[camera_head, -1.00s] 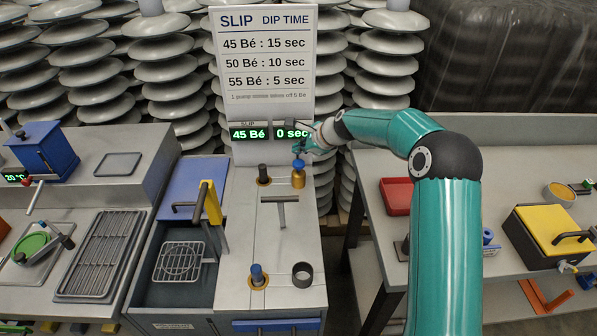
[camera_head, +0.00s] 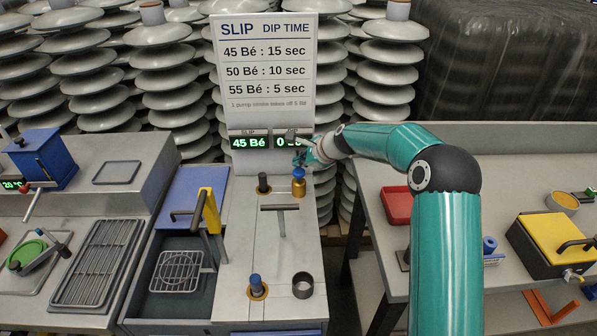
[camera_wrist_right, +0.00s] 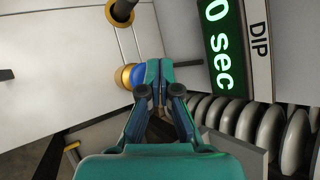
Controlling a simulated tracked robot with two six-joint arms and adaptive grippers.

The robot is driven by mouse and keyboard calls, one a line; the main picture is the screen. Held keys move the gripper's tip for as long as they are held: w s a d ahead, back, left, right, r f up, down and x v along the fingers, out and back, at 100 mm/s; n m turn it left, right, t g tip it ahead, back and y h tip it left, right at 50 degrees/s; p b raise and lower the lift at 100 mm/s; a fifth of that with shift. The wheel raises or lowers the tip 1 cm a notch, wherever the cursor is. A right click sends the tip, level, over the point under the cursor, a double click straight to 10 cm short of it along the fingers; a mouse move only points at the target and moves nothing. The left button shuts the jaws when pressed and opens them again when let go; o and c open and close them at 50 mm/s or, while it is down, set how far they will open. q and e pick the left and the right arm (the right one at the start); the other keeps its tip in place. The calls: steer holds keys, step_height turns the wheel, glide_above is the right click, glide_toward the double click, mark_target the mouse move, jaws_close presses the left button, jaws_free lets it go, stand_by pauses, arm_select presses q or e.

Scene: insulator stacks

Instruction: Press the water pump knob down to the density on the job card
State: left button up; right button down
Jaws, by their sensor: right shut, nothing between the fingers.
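A brass pump post with a blue top (camera_head: 298,186) stands on the grey bench below the displays. It also shows in the right wrist view (camera_wrist_right: 124,76). My right gripper (camera_head: 302,160) is shut and empty, its tips just above the blue top; contact cannot be told. In the right wrist view the shut fingers (camera_wrist_right: 160,72) are beside the blue top. The slip display (camera_head: 249,142) reads 45 Bé. The dip display (camera_wrist_right: 218,45) reads 0 sec and is partly covered in the head view. No separate job card is recognisable. My left gripper is not in view.
The dip-time sign (camera_head: 266,65) says one pump stroke takes off 5 Bé. A black knob (camera_head: 263,184), a T-handle (camera_head: 281,220), a blue knob (camera_head: 256,284) and a dark ring (camera_head: 302,285) are nearby. A tank with a wire basket (camera_head: 180,272) lies left.

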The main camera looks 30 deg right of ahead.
mark_target(300, 172)
steer(key=shift+f, duration=0.1)
stand_by(0.6)
steer(key=shift+f, duration=0.3)
steer(key=shift+s+f+b, duration=0.1)
steer(key=shift+f+b, duration=0.8)
steer(key=shift+f, duration=0.05)
stand_by(0.8)
steer(key=shift+r, duration=0.15)
steer(key=shift+r+p, duration=1.2)
steer(key=shift+p, duration=0.1)
step_height(300, 172, up, 5)
steer(key=p, duration=0.5)
steer(key=shift+r, duration=0.1)
stand_by(0.5)
